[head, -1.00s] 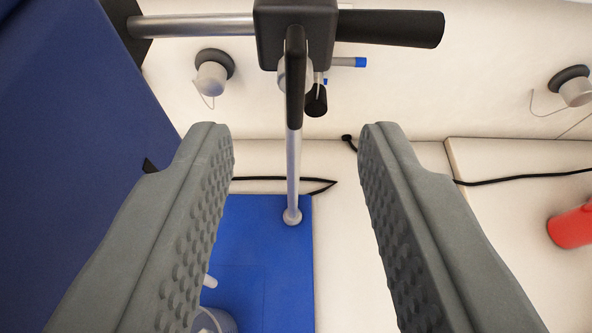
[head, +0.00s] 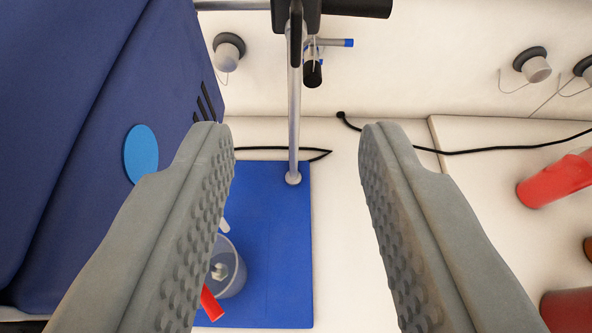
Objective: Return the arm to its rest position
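My gripper (head: 296,150) is open, with its two grey ridged fingers wide apart and nothing between them. It points down over the white bench, above the right part of a blue mat (head: 265,250). The rest of the arm is not in view.
A metal stand (head: 293,110) with a black clamp rises from the mat between the fingertips. A clear cup (head: 232,268) is partly hidden by the left finger. A dark blue machine (head: 70,120) fills the left. A red container (head: 555,181) and other red items are at the right. A black cable crosses the back.

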